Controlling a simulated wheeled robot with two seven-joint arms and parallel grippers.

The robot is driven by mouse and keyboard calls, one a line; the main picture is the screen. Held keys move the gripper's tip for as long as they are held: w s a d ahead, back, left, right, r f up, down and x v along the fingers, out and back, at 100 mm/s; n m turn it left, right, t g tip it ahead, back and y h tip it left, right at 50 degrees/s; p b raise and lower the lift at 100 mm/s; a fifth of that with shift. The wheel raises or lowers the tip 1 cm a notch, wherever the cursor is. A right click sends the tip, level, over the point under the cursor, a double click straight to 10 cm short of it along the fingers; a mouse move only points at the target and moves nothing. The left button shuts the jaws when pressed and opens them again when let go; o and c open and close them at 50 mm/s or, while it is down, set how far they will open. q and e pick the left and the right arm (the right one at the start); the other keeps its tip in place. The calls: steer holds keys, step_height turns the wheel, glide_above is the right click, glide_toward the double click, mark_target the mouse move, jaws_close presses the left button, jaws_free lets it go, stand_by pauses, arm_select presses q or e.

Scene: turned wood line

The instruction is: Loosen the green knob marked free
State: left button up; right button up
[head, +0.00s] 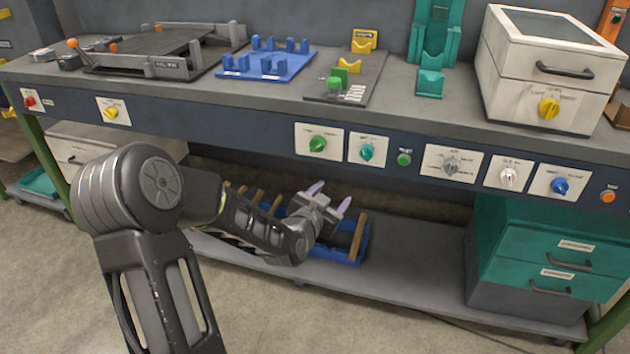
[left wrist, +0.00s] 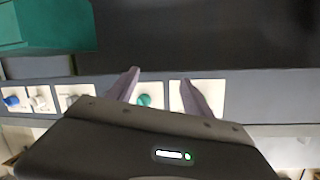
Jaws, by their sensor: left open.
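A green knob (head: 318,143) sits on a white plate on the bench's front panel, left of a teal knob (head: 367,151) on its own plate. Another green knob (head: 335,83) stands on a grey fixture on the bench top. The lettering is too small for me to read "free" on any of them. My left gripper (head: 330,197) is open and empty, below the panel and apart from it. In the left wrist view, which looks upside down, a teal-green knob (left wrist: 145,100) shows between the fingers (left wrist: 160,78); the finger at right covers part of the neighbouring plate. My right gripper is out of view.
A green button (head: 404,159), a grey knob (head: 451,165), a white knob (head: 509,177) and a blue knob (head: 559,185) continue along the panel. A blue tray (head: 349,251) lies on the lower shelf behind my left gripper. Teal drawers (head: 540,258) stand at right.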

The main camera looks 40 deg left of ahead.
mark_target(316, 148)
arm_select(q)
steer(key=s+a+r+m+t+y+b, duration=0.1)
steer(key=a+r+t+y+b, duration=0.1)
steer(key=a+r, duration=0.4)
steer(key=shift+a+r+m+y, duration=0.3)
steer(key=shift+a+r+m, duration=0.05)
steer(key=shift+r+m, duration=0.1)
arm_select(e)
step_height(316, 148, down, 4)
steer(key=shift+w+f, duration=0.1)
arm_select(q)
steer(key=shift+w, duration=0.1)
steer(key=b+x, duration=0.1)
steer(key=x, duration=0.6)
steer(key=shift+w+a, duration=0.15)
steer(key=shift+w, duration=0.15)
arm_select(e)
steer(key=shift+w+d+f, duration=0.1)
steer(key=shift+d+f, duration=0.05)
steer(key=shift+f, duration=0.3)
arm_select(q)
jaws_close()
